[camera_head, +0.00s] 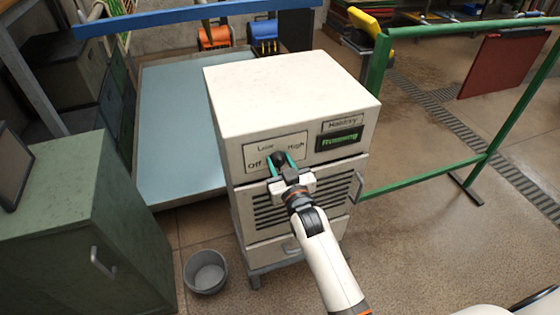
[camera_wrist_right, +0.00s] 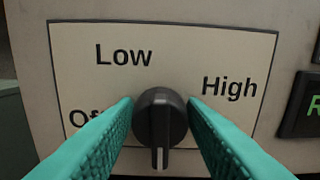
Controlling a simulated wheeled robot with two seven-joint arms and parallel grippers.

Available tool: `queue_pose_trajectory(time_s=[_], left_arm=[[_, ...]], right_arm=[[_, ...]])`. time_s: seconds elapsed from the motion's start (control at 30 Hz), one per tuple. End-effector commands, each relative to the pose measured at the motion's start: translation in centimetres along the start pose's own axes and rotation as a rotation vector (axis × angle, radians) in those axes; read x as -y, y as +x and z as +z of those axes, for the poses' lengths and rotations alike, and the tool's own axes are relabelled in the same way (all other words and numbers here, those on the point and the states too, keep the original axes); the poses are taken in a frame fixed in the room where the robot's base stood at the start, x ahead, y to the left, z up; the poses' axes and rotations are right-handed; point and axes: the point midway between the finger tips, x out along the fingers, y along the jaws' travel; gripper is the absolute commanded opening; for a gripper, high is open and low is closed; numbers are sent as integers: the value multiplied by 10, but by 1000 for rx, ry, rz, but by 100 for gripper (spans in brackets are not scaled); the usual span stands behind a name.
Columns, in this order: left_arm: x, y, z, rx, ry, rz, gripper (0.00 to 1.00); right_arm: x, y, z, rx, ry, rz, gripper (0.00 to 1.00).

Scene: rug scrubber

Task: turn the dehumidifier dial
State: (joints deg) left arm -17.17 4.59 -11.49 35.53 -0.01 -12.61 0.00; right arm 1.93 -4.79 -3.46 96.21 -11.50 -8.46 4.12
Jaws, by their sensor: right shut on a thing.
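The dehumidifier (camera_head: 290,90) is a cream box with a white label panel marked Off, Low and High. Its black dial (camera_wrist_right: 160,120) sits on this panel; in the head view it (camera_head: 278,158) is partly covered by my gripper. In the right wrist view the dial's ridge stands vertical, with a white mark at its lower end, away from the printed words. My right gripper (camera_head: 284,166) has its green fingers on both sides of the dial and is shut on it. My left gripper is not in view.
A green rail frame (camera_head: 430,180) stands at the right.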

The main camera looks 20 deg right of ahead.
Motion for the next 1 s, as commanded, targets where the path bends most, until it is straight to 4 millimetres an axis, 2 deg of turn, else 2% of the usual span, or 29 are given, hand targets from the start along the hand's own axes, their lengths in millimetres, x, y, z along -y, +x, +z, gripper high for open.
queue_pose_trajectory(time_s=[0.63,0.67,0.77,1.0], left_arm=[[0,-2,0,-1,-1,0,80],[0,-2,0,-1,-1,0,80],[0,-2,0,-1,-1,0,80],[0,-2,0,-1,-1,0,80]], right_arm=[[0,0,0,-1,46,0,15],[0,0,0,-1,46,0,43],[0,0,0,-1,46,0,58],[0,0,0,0,45,0,58]])
